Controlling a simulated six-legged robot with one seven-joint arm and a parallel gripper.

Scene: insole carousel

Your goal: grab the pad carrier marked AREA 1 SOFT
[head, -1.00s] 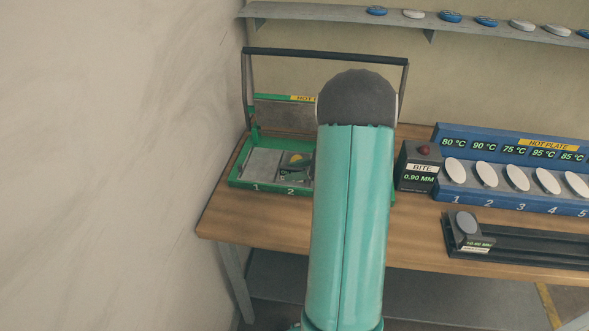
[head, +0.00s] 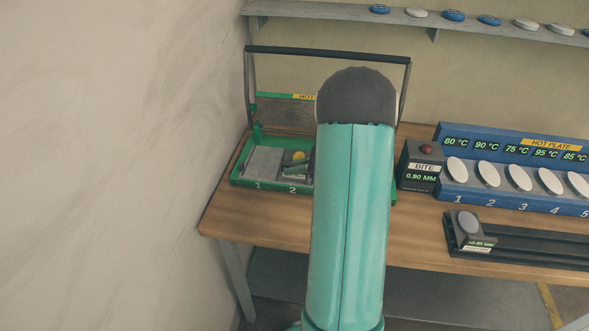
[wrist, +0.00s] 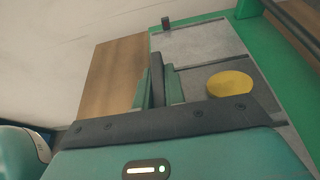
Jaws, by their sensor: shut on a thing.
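A dark grey pad carrier with a round yellow pad (head: 299,155) sits in bay 2 of the green hot press, left of my arm in the head view. The yellow pad (wrist: 230,84) also shows in the wrist view, just right of my fingers. My gripper (wrist: 158,85) has its green fingers closed on a dark upright bar, which appears to be the carrier's grip. The lettering on the carrier cannot be read. My teal arm hides my gripper and the press's right part in the head view.
The raised press handle (head: 325,54) arches over the bays; bay 1 (head: 262,161) looks empty. A bite gauge box (head: 421,167) and a blue hot plate (head: 525,205) with several white pads stand at right. A dark rail (head: 540,243) lies in front. A wall is close at left.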

